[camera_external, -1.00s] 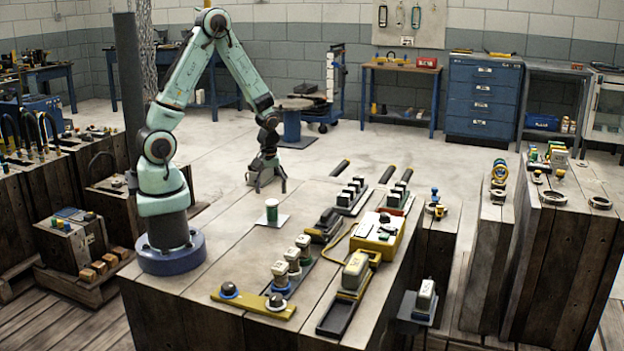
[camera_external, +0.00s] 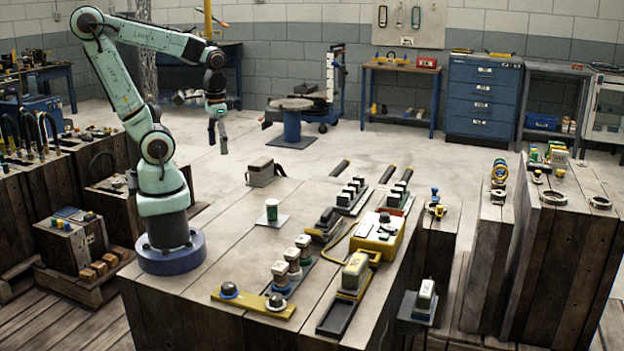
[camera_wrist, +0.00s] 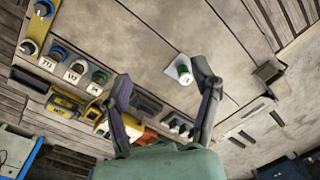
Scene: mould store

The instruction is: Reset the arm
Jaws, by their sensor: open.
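My gripper (camera_external: 218,145) hangs pointing down in the external view, raised above and to the left of the wooden bench top (camera_external: 215,258). Its two fingers are apart with nothing between them. The wrist view also shows my gripper (camera_wrist: 160,70) with fingers spread over the bench. A grey block (camera_external: 262,172) stands at the bench's far edge, apart from the gripper; it also shows in the wrist view (camera_wrist: 268,74). A green and white cup (camera_external: 272,210) stands upright on a pale square plate (camera_external: 281,221).
A yellow box (camera_external: 377,235), a yellow-based device (camera_external: 355,270) and several labelled knobs (camera_external: 293,259) fill the bench's right and front. Dark block units (camera_external: 325,225) stand near the middle. A round-topped blue stand (camera_external: 292,125) is on the floor behind. The bench's left side is clear.

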